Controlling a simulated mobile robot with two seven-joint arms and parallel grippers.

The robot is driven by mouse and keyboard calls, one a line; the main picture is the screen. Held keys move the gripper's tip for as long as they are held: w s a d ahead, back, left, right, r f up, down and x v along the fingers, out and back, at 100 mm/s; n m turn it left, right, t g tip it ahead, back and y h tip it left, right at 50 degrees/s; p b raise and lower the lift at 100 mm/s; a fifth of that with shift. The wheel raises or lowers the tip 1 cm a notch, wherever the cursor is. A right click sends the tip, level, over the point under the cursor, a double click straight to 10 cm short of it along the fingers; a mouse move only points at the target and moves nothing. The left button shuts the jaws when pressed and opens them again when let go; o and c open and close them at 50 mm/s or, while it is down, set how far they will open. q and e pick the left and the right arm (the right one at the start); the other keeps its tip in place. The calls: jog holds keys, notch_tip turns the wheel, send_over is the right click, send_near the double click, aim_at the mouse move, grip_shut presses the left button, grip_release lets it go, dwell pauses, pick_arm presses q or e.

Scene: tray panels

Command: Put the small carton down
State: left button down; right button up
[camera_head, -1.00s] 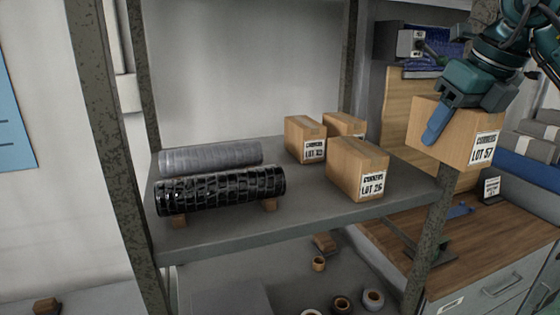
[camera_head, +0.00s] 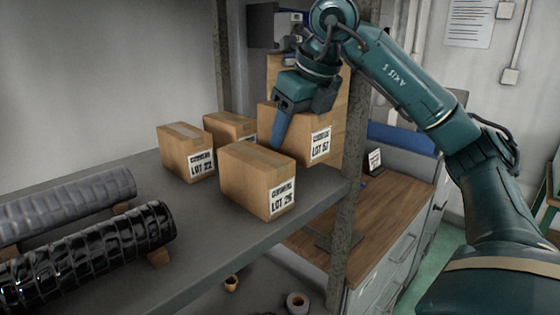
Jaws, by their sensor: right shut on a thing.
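My right gripper (camera_head: 292,122) is shut on a small cardboard carton (camera_head: 282,135) whose white label reads LOT 57. The carton is upright, behind the LOT 26 carton (camera_head: 252,178) and near the right end of the grey shelf board (camera_head: 150,225). The LOT 26 carton hides part of its base. I cannot tell whether it touches the board. Two more cartons stand to its left: the LOT 22 carton (camera_head: 184,150) and one partly hidden carton (camera_head: 230,127) behind. My left gripper is not in view.
A black wrapped roll (camera_head: 85,250) and a grey roll (camera_head: 65,200) lie on the shelf at left. A speckled shelf post (camera_head: 346,220) stands right of the cartons. A wooden-topped cabinet (camera_head: 385,215) stands beyond it. The board's front strip is clear.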

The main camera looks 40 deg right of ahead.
aim_at(293, 157)
jog(key=shift+f, duration=2.8)
jog(key=shift+f, duration=0.2)
jog(key=o, duration=1.1)
jog(key=shift+r, duration=0.1)
jog(key=v, duration=1)
jog(key=shift+r+p, duration=0.35)
jog(key=shift+v, duration=0.8)
jog(key=shift+s, duration=0.1)
